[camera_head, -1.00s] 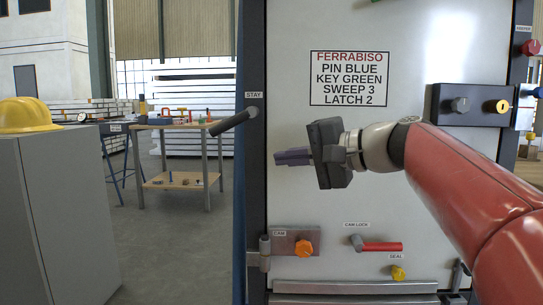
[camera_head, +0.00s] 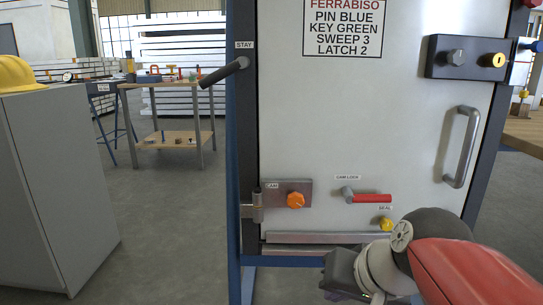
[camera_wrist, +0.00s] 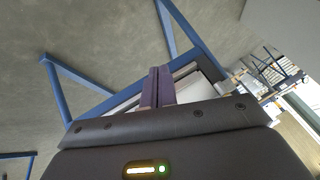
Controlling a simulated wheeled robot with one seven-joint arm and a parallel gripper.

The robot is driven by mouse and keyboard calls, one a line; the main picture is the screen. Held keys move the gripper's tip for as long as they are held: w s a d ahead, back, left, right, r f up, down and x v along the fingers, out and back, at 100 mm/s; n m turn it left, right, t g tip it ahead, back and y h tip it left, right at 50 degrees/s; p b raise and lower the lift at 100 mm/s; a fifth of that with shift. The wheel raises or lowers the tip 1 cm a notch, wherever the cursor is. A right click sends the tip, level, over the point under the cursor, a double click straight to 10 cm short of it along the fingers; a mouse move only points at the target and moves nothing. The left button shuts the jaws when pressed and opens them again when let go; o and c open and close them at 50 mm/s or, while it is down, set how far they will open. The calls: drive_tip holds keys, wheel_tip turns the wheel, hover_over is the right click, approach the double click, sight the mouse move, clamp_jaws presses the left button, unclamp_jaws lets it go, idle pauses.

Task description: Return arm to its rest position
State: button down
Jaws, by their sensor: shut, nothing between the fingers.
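My gripper (camera_wrist: 158,88) shows in the wrist view with its two purple fingers together and nothing between them. In the head view my wrist is low at the bottom right, in front of the lower part of the door panel, and the fingertips are hidden or cut off at the bottom edge. The pale door panel (camera_head: 350,120) stands upright in a dark frame, and it carries a sign (camera_head: 343,28), a vertical handle (camera_head: 461,147), a red cam lock lever (camera_head: 372,198) and a yellow seal (camera_head: 385,223). My gripper holds none of these.
A lock block (camera_head: 465,58) is at the upper right. A grey cabinet (camera_head: 60,190) stands left. A workbench (camera_head: 175,85) is behind. The floor between is clear.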

drive_tip(key=s+d+f+n+h, duration=0.2)
drive_tip(key=s+d+f+h, duration=0.1)
drive_tip(key=s+d+f, duration=0.4)
wheel_tip(320, 180, up, 12)
drive_tip(key=a+p, duration=0.2)
drive_tip(key=p, duration=1)
drive_tip(key=shift+w+p, duration=0.3)
drive_tip(key=shift+w, duration=0.1)
drive_tip(key=shift+f, duration=0.1)
